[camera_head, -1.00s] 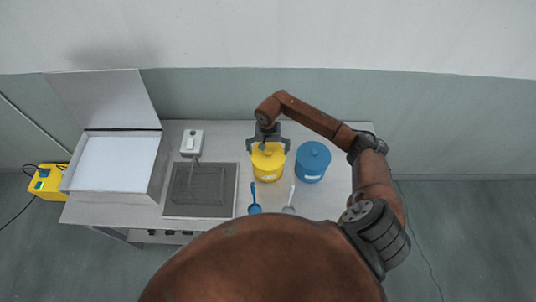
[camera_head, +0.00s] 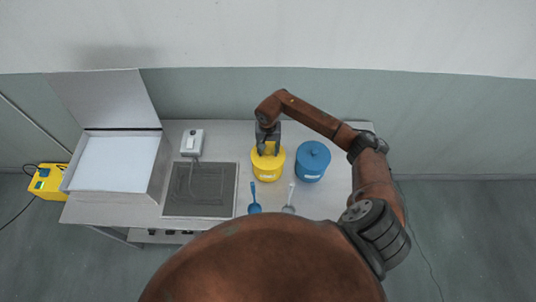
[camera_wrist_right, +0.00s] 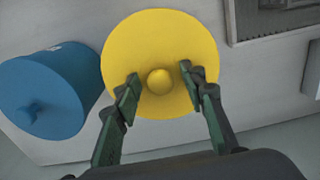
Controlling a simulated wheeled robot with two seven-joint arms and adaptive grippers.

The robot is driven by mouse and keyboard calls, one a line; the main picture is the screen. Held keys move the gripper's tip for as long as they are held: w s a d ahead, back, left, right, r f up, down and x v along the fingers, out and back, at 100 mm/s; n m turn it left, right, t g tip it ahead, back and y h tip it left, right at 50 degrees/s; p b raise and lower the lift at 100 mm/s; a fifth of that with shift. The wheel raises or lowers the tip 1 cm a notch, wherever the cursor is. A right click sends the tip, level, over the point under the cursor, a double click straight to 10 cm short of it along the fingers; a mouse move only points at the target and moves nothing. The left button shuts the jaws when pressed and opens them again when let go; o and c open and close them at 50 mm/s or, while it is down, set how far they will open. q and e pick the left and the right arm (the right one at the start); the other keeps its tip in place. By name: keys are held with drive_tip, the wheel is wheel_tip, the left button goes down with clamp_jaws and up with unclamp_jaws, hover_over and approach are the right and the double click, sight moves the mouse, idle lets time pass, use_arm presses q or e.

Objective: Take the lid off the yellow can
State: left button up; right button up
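The yellow can (camera_head: 267,175) stands upright on the table, with its lid on. In the right wrist view the round yellow lid (camera_wrist_right: 160,35) faces the camera, with a ball-shaped knob (camera_wrist_right: 160,82) at its centre. My right gripper (camera_head: 268,150) is over the can from above. In the right wrist view its two fingers (camera_wrist_right: 159,76) stand on either side of the knob with a visible gap to each side, so it is part open and empty. The lid covers most of the can body there. My left gripper is not in view.
A blue lidded can (camera_head: 312,163) stands just right of the yellow can. A blue scoop (camera_head: 254,208) and a grey scoop (camera_head: 289,209) lie in front.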

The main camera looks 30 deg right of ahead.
drive_tip(key=shift+s+a+f, duration=0.15)
drive_tip(key=shift+s+f, duration=0.05)
drive_tip(key=shift+f, duration=0.1)
clamp_jaws()
